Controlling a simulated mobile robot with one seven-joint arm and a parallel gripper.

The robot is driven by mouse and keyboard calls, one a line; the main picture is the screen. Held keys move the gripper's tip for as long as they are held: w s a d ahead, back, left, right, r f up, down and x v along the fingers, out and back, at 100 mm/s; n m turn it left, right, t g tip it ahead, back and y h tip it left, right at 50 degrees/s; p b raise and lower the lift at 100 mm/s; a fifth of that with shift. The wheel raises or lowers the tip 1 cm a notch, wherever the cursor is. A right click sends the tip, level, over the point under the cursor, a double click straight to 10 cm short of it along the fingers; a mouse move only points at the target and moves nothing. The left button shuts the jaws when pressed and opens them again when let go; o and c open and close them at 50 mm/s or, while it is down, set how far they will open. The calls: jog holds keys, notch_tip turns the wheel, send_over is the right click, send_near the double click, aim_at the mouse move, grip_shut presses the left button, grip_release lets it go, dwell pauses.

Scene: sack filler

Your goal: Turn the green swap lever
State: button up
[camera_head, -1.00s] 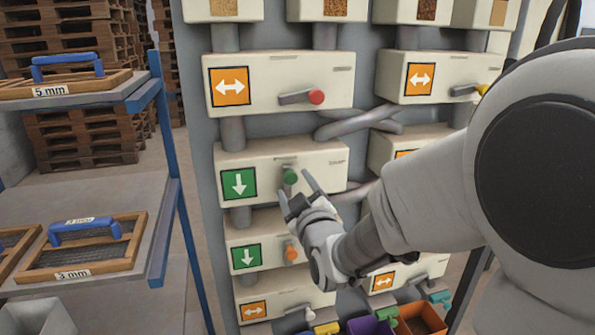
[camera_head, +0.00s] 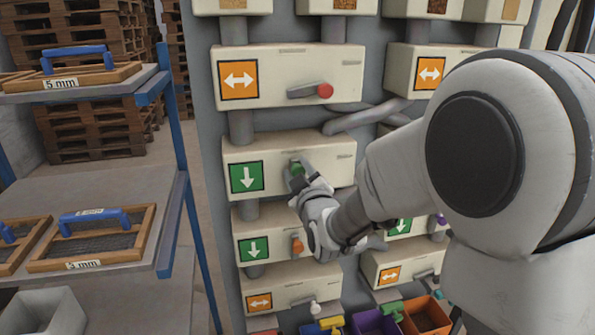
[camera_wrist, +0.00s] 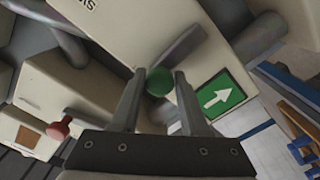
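The green swap lever's round knob (camera_head: 297,168) sits on the front of a cream box (camera_head: 335,180) in the middle row. A green sign with a white down arrow (camera_head: 247,176) is left of it. My gripper (camera_head: 296,177) is at the knob and partly covers it in the head view. In the wrist view, the green knob (camera_wrist: 159,82) lies between the tips of my two open fingers (camera_wrist: 159,88), with a narrow gap seeming to show on each side. The lever's grey bar (camera_wrist: 180,48) runs up and right from the knob there.
A red-knobbed lever (camera_head: 325,90) is on the box above and an orange-knobbed lever (camera_head: 297,246) on the box below. Grey pipes (camera_head: 365,118) run to the right. A blue-framed rack (camera_head: 172,180) with sieves stands left. Coloured bins (camera_head: 427,316) are below.

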grip_shut()
